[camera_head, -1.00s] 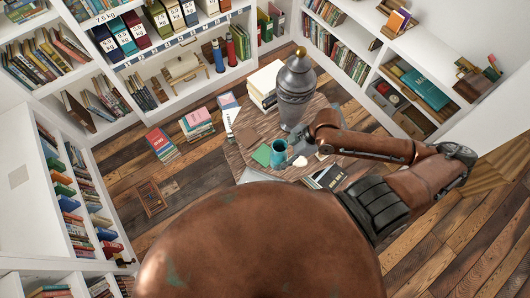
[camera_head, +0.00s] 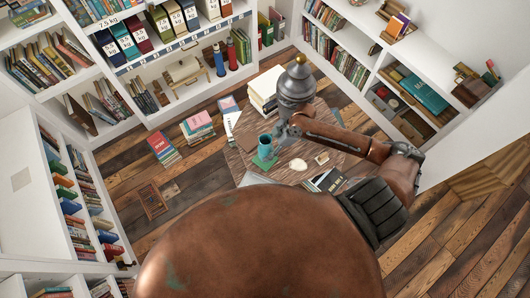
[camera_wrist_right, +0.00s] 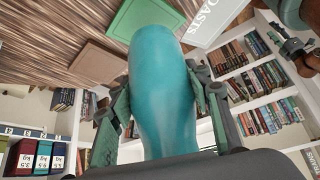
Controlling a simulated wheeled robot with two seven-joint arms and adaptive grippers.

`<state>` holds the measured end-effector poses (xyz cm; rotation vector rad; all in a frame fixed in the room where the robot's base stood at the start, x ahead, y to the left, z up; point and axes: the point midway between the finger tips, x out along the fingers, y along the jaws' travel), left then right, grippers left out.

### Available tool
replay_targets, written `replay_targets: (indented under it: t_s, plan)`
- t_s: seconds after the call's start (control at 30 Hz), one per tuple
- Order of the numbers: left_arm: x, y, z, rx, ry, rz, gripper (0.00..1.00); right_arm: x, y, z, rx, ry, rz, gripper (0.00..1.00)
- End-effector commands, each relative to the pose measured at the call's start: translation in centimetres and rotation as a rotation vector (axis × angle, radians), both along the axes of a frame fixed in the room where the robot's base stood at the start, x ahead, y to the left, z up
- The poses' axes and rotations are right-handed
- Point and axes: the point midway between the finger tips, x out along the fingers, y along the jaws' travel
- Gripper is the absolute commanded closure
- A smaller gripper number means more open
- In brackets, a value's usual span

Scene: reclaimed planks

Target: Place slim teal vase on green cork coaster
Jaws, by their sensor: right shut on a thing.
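The slim teal vase (camera_head: 265,146) is held in my right gripper (camera_head: 277,141) above the wooden table. In the right wrist view the vase (camera_wrist_right: 163,85) stands between the two fingers (camera_wrist_right: 160,105), which press on its sides. The green cork coaster (camera_head: 264,162) shows just below the vase in the head view, partly covered by it. In the right wrist view the green coaster (camera_wrist_right: 148,22) lies past the vase's far end. I cannot tell whether the vase touches it. My left gripper is not in view.
A stack of books (camera_head: 266,88) is at the table's back. A pale item (camera_head: 298,165) and a dark book (camera_head: 325,180) lie at its front right. Bookshelves surround the floor.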

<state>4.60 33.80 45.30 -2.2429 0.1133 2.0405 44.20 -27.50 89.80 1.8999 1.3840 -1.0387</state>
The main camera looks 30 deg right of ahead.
Motion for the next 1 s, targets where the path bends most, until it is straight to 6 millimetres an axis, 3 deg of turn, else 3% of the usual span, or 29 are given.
replay_targets:
  t_s: [0.37, 0.7, 0.73, 1.0]
  plan:
    - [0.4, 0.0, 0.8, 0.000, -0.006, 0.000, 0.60, 0.8, 0.0, -3.7, 0.001, 0.000, -0.002, 0.88]
    - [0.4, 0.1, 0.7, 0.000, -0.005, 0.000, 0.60, 0.8, 0.0, -4.1, -0.001, -0.002, -0.001, 0.88]
    - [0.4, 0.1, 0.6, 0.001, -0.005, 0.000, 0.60, 0.7, -0.1, -4.2, -0.001, 0.000, -0.001, 0.54]
    - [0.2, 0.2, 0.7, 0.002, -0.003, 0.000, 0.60, 0.7, -0.1, -4.1, -0.001, 0.000, -0.001, 0.38]
